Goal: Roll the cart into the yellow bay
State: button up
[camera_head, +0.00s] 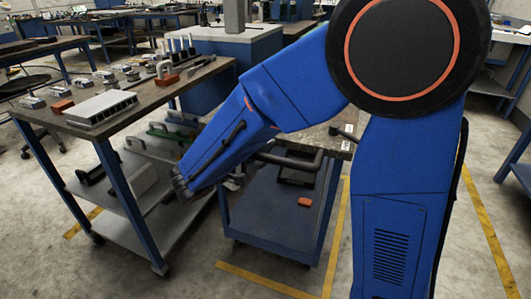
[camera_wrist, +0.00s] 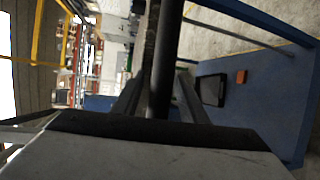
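The cart (camera_head: 262,212) stands in the middle of the head view, partly behind my blue arm. It has a blue lower shelf, blue posts and a worn top. Its dark bar handle (camera_head: 305,162) sticks out towards me. In the wrist view the handle (camera_wrist: 165,45) runs between the two fingers of my gripper (camera_wrist: 160,92), filling the gap. Yellow floor lines (camera_head: 268,282) form a corner at the cart's near right side. The full bay outline is hidden.
A workbench (camera_head: 135,100) with several metal parts and a lower shelf stands close to the cart's left. An orange block (camera_head: 304,201) and a black tray (camera_head: 297,176) lie on the cart's lower shelf. Open floor lies right of my arm, with another yellow line (camera_head: 490,240).

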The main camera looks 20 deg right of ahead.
jog(key=v, duration=1.7)
jog(key=shift+s, duration=0.15)
jog(key=shift+s+a+r, duration=0.1)
jog(key=shift+a, duration=0.05)
